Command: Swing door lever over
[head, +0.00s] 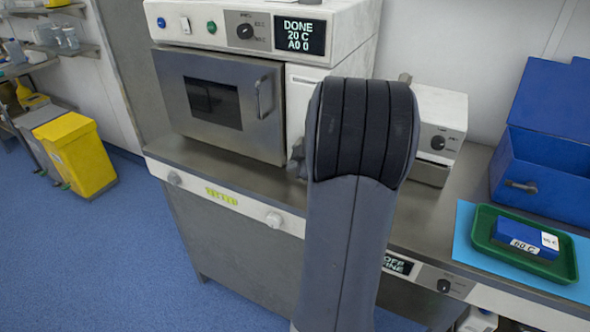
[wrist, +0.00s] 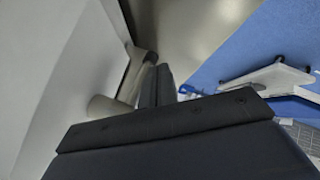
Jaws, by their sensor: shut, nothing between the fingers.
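A steel door (head: 217,103) with a dark window is on the front of the white bench machine in the head view, and it looks closed. A grey lever-like handle (head: 264,96) stands upright at its right edge. In the wrist view my gripper (wrist: 157,72) is shut and empty. Its fingertips are close to a grey rod-like part (wrist: 144,62) and a pale round stub (wrist: 106,106) by a light panel. I cannot tell whether they touch, or whether this part is the door lever. In the head view my arm hides most of the gripper.
The machine's display (head: 300,36) reads DONE, 20 C. A smaller white unit (head: 438,125) stands to its right. A green tray (head: 482,242) with a blue pack (head: 527,238) lies beside a blue box (head: 545,150). A yellow bin (head: 75,155) stands on the floor at left.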

